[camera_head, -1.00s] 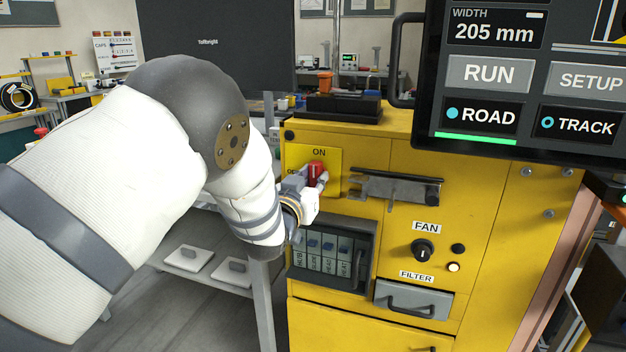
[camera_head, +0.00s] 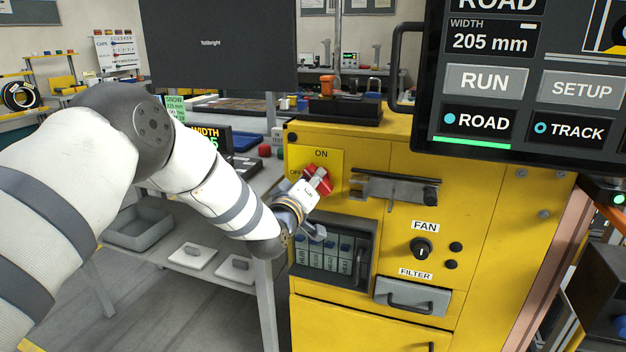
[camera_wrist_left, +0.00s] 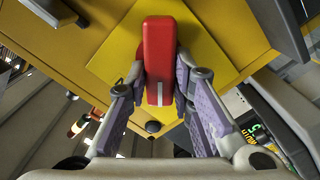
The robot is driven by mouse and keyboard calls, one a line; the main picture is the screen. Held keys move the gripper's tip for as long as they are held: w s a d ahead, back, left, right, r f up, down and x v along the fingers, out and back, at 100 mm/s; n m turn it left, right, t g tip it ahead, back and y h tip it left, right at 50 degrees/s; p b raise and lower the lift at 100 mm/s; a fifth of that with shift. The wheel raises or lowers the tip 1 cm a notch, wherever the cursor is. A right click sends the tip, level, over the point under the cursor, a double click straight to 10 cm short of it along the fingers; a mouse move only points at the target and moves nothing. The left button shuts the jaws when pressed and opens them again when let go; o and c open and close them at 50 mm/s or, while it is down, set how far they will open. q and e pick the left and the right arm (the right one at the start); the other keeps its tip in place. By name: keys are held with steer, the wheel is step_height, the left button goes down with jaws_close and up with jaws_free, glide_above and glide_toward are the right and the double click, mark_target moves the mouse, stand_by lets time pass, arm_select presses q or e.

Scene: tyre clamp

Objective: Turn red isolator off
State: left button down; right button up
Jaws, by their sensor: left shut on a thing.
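The red isolator handle (camera_head: 326,185) is on a yellow plate with ON above and OFF at the left, on the upper left of the yellow cabinet. It sits at a slant in the head view, partly hidden by my left gripper (camera_head: 318,178). In the left wrist view the red handle (camera_wrist_left: 158,55) is a long bar with a white mark, standing between the two purple-grey finger pads. My left gripper (camera_wrist_left: 162,92) is shut on it, one finger on each side. My right gripper is not in view.
A metal latch (camera_head: 395,188) is just right of the isolator. Below are a breaker panel (camera_head: 333,252), the FAN knob (camera_head: 420,248) and a FILTER drawer (camera_head: 412,298). A large screen (camera_head: 530,80) overhangs the right. A grey table with trays stands left of the cabinet.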

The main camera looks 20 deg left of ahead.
arm_select(q)
steer(key=n, duration=0.5)
steer(key=shift+f, duration=0.35)
steer(key=shift+n+b, duration=0.35)
steer(key=shift+n, duration=1.75)
steer(key=c, duration=1.4)
jaws_free()
steer(key=s, duration=1.2)
steer(key=shift+a, duration=0.25)
